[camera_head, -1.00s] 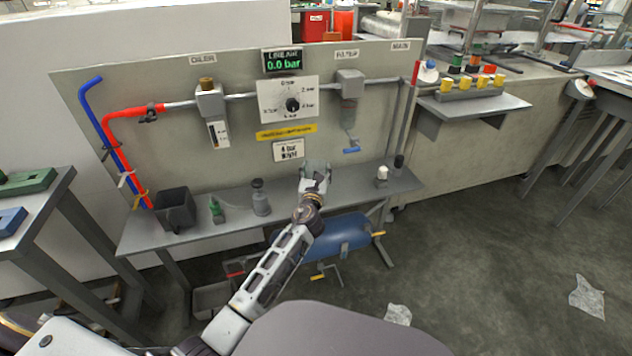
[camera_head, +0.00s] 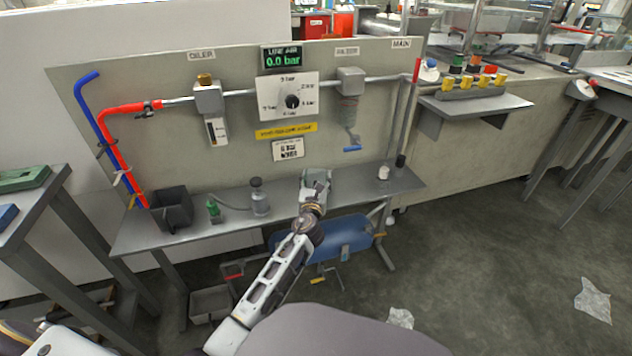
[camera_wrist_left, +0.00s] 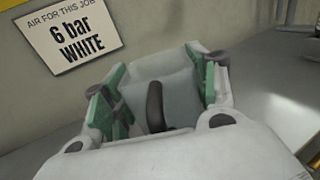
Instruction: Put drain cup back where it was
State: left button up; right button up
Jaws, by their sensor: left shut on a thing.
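My left gripper (camera_head: 317,182) is over the middle of the shelf, below and right of the job card. It is shut on a pale grey thing, which I take to be the drain cup (camera_wrist_left: 160,88). In the left wrist view the cup sits between the green finger pads (camera_wrist_left: 108,102), with a dark curved piece in front of it. The cup's lower end is hidden, so I cannot tell whether it touches the shelf. The filter (camera_head: 350,82) hangs on the pipe above right, with a clear bowl and a blue lever (camera_head: 352,149) below. My right gripper is out of view.
The shelf (camera_head: 235,222) carries a dark open bin (camera_head: 171,209), a green bottle (camera_head: 214,210), a grey bottle (camera_head: 259,197) and a small white item (camera_head: 383,173). The back panel (camera_head: 225,165) stands close behind my gripper. A blue tank (camera_head: 335,236) lies below.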

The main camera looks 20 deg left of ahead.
pick_arm(q)
jog(key=shift+f, duration=0.1)
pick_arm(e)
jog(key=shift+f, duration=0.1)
pick_arm(q)
jog(key=o, duration=1.1)
jog(key=shift+s+d+p, duration=0.15)
jog(key=shift+s+p, duration=0.1)
jog(key=shift+s, duration=0.4)
jog(key=shift+s+d+p, duration=0.15)
jog(key=shift+s+p, duration=0.05)
jog(key=shift+s, duration=0.45)
jog(key=shift+s+d+p, duration=0.15)
jog(key=shift+s+p, duration=0.05)
jog(key=shift+s, duration=0.6)
jog(key=shift+s+d+p, duration=0.15)
jog(key=shift+s+p, duration=0.05)
jog(key=shift+s, duration=0.55)
jog(key=shift+s+d+p, duration=0.2)
jog(key=shift+s, duration=0.8)
jog(key=shift+s+d+p, duration=0.2)
jog(key=shift+s, duration=0.85)
jog(key=shift+s+d+p, duration=0.2)
jog(key=shift+s, duration=0.8)
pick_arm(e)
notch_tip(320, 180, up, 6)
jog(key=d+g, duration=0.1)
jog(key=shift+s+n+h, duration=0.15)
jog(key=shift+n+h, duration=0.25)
